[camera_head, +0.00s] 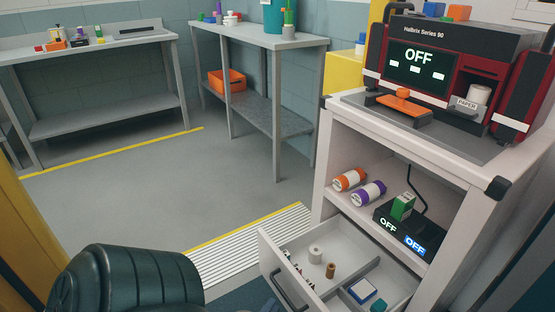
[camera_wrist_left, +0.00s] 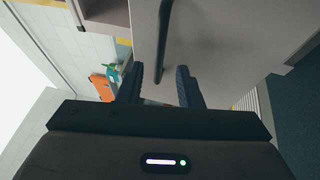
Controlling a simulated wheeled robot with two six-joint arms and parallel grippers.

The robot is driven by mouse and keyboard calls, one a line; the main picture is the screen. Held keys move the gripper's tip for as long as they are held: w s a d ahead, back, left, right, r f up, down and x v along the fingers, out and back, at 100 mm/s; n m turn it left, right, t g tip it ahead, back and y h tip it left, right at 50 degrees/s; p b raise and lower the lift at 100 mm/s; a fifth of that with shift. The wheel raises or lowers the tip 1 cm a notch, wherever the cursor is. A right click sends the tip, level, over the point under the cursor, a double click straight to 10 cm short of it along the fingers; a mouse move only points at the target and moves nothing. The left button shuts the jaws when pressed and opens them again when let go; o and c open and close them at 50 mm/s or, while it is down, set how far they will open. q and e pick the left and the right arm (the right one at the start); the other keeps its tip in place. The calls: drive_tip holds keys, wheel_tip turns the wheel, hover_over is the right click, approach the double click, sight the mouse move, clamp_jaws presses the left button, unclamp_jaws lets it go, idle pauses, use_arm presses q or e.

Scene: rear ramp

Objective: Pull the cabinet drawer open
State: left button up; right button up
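The cabinet drawer (camera_head: 345,244) is pulled out from the white cabinet, so its inside shows in the head view. Its black bar handle (camera_head: 284,291) is on the drawer front and also shows in the left wrist view (camera_wrist_left: 164,40). My left gripper (camera_wrist_left: 160,70) has its two dark ridged fingers apart, with the lower end of the handle between them and gaps on both sides. I cannot tell whether either finger touches the handle. My right gripper is not in view.
The drawer holds a white roll (camera_head: 315,254), a small brown spool (camera_head: 331,270) and a blue-and-white box (camera_head: 362,290). A shelf above holds orange and purple rolls (camera_head: 368,193). A red machine (camera_head: 440,60) stands on top. The floor (camera_head: 130,180) to the left is clear.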

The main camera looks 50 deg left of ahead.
use_arm(q)
drive_tip(key=v, duration=0.6)
drive_tip(key=shift+s, duration=0.1)
idle(0.3)
